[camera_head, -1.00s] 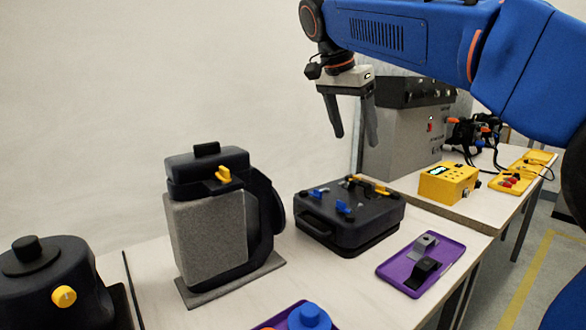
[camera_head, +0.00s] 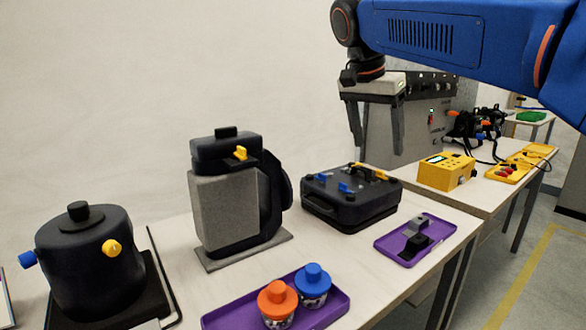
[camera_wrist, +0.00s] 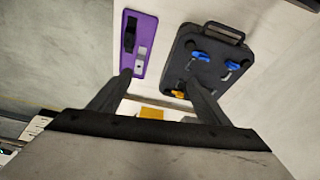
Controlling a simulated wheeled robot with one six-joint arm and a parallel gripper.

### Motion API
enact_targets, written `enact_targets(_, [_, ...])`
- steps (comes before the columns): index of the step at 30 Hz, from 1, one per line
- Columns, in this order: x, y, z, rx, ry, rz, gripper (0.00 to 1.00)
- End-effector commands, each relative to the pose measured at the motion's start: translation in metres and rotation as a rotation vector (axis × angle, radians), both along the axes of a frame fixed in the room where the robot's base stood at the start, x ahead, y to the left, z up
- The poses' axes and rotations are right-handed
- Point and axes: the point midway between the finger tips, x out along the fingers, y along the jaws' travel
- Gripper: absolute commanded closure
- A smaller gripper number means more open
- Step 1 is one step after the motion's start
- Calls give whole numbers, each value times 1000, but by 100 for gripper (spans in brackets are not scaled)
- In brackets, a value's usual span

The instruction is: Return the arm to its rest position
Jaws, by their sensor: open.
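My gripper (camera_head: 377,125) hangs from my blue arm at the upper right of the head view, fingers pointing down. Its fingers are apart with nothing between them. It is in the air above and behind the black case (camera_head: 350,205), apart from it. In the wrist view the two fingers (camera_wrist: 155,97) spread at the lower middle, with the black case (camera_wrist: 205,65) and the purple tray (camera_wrist: 144,60) below.
A black pot (camera_head: 88,262) and a grey-and-black device (camera_head: 225,208) stand on the left of the bench. A purple tray (camera_head: 335,310) holds orange- and blue-lidded cups. A yellow box (camera_head: 445,172) and a grey cabinet (camera_head: 385,140) stand at the right.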

Motion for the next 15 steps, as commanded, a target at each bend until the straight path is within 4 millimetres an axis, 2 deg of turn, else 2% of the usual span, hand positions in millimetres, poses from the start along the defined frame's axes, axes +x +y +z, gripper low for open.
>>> enact_targets(8, [-40,-32,-35,16,22,144,29])
enact_targets(15, [-100,-65,-96,33,34,344,29])
